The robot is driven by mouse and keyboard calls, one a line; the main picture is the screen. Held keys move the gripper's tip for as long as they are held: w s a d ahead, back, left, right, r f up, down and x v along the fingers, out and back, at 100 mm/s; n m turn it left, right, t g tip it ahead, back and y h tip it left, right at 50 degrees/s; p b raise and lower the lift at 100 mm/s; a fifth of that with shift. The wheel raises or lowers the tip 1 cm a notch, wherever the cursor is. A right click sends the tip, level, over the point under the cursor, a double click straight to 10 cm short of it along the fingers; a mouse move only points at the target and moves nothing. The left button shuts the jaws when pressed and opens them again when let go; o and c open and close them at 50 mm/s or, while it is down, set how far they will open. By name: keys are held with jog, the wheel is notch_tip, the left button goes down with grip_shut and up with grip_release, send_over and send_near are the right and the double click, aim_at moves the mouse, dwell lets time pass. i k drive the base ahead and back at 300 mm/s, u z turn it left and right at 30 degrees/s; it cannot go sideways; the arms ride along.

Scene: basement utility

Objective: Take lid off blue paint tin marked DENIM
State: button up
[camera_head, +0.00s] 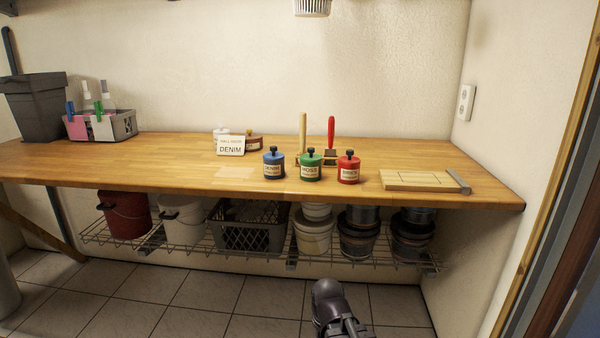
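The blue tin (274,168) stands upright on the wooden worktop, left of the green tin (311,170) and the red tin (348,172). Its pale label appears to read DENIM. Its lid (273,154) is on, with a dark knob on top. The green and red tins also have dark-knobbed lids on. A white card (231,145) reading DENIM stands behind and left of the blue tin. A dark part of my arm shows at the bottom centre, below the worktop's front edge. My gripper's fingers cannot be seen.
Two brushes (331,133) stand behind the tins. A wooden board (425,181) lies at the right. A grey caddy (124,125) with bottles stands at the left. A wire shelf (190,239) below holds buckets and a crate.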

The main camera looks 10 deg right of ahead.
aim_at(272, 155)
jog(key=z, duration=0.1)
jog(key=i, duration=0.9)
jog(key=u, duration=0.05)
